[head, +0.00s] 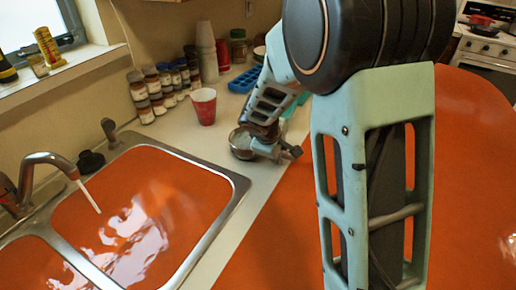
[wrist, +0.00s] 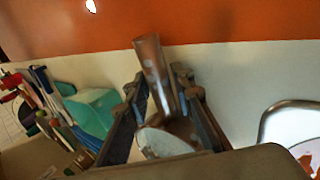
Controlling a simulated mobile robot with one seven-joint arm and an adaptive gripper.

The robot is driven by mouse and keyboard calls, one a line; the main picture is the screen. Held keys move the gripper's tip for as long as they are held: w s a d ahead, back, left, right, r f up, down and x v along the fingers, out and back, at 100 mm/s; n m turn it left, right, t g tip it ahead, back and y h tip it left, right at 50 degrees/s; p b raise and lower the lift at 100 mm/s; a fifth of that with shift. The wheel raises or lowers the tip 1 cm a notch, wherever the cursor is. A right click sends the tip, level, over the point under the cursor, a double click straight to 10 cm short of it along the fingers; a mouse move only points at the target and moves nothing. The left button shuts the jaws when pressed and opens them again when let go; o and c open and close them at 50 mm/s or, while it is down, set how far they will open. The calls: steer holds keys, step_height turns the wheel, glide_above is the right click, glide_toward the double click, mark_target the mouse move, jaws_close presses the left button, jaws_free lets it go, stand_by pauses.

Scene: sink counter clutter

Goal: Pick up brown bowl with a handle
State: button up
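The brown bowl with a handle (head: 241,146) stands on the white counter near its front edge, with a pale inside. My gripper (head: 288,153) is at the bowl's right side in the head view, partly overlapping it. In the wrist view the bowl (wrist: 165,143) is low in the middle, and its brown handle (wrist: 152,68) sticks up between the two fingers of my gripper (wrist: 158,85). The fingers are apart, with gaps visible beside the handle. The lower part of the bowl is hidden by my gripper body in the wrist view.
A red cup (head: 203,106), several spice jars (head: 151,92), stacked cups (head: 206,50) and a blue tray (head: 245,80) stand behind the bowl. A teal object (wrist: 92,112) is left of my fingers. The metal sink (head: 225,205) is at front left. Counter between sink and bowl is clear.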

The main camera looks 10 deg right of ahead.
jaws_close()
steer(key=shift+w+r, duration=0.1)
steer(key=shift+r, duration=0.05)
stand_by(0.5)
